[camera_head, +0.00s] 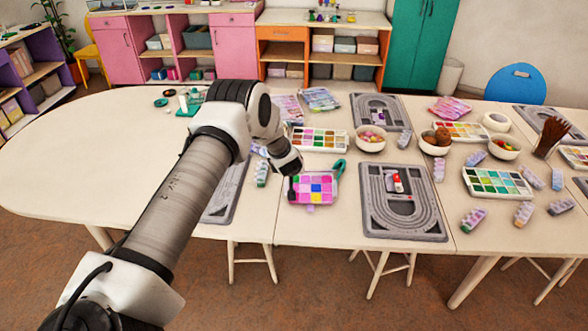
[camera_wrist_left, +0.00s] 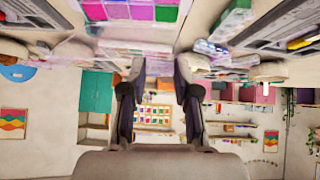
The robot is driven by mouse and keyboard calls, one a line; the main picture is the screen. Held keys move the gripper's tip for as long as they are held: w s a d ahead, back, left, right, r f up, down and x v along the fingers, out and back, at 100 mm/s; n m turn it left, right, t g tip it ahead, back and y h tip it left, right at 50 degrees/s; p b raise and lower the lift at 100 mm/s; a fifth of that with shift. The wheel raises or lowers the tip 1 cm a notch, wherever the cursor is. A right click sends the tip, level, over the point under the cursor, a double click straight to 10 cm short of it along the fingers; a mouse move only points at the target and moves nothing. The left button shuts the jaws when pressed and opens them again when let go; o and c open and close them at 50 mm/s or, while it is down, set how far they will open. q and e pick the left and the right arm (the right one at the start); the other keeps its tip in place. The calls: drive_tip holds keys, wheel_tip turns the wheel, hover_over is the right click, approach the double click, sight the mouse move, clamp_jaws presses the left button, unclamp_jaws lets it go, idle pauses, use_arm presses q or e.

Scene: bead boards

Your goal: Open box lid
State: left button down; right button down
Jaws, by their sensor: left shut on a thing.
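The bead box (camera_head: 313,188) sits on the table near the front edge, with pink, purple, yellow and blue compartments. A small pink tab shows at its front. It also fills the top of the left wrist view (camera_wrist_left: 130,12). My left gripper (camera_head: 291,184) is at the box's left side in the head view. My right gripper is out of view.
A teal-handled tool (camera_head: 339,168) lies against the box's right side. A grey bead board (camera_head: 405,228) is to the right, and another grey board (camera_head: 222,205) lies partly behind my arm. A bead tray (camera_head: 320,149) is behind. The table's left end is clear.

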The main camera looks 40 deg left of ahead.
use_arm(q)
drive_tip(key=shift+r, duration=0.15)
idle(0.3)
drive_tip(key=c, duration=0.8)
unclamp_jaws()
drive_tip(key=shift+s, duration=0.1)
